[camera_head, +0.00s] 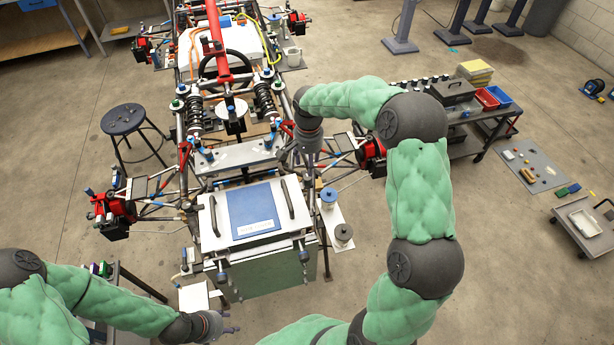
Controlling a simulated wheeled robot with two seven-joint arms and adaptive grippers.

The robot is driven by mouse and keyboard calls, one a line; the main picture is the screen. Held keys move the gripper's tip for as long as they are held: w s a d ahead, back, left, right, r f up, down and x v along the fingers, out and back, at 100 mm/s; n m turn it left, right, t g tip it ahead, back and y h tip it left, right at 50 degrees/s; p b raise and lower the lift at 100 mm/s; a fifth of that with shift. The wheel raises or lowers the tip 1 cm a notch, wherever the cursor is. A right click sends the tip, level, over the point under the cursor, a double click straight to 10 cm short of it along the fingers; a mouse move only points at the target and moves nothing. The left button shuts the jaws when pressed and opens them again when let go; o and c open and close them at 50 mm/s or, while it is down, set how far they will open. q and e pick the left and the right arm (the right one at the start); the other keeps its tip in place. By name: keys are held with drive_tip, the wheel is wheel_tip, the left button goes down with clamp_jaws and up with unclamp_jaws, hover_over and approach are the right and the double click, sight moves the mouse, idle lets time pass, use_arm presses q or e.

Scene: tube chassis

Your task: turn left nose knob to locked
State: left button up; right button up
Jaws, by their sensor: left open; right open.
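The tube chassis (181,120) fills the upper middle of the head view. A grey cross plate (240,153) near its front end has a small blue-topped fitting (207,155) on its left and another on its right. At the front a silver box carries a blue panel (253,209) and two dark handles; knob-like fittings (222,277) show on its near edge. I cannot tell which is the left nose knob or its setting. My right gripper (298,158) is open beside the cross plate's right end. My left gripper (228,322) is open, low and clear of the box.
A dark round stool (123,120) stands left of the chassis. A cart (468,110) with a toolbox and red and blue bins stands at the right. A small white side tray (335,222) holds round containers right of the box.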

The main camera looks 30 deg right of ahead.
sight(307, 178)
drive_tip(key=f, duration=0.7)
drive_tip(key=shift+w+a+f+p, duration=0.1)
drive_tip(key=shift+w+f+p, duration=0.1)
drive_tip(key=shift+f+p, duration=0.15)
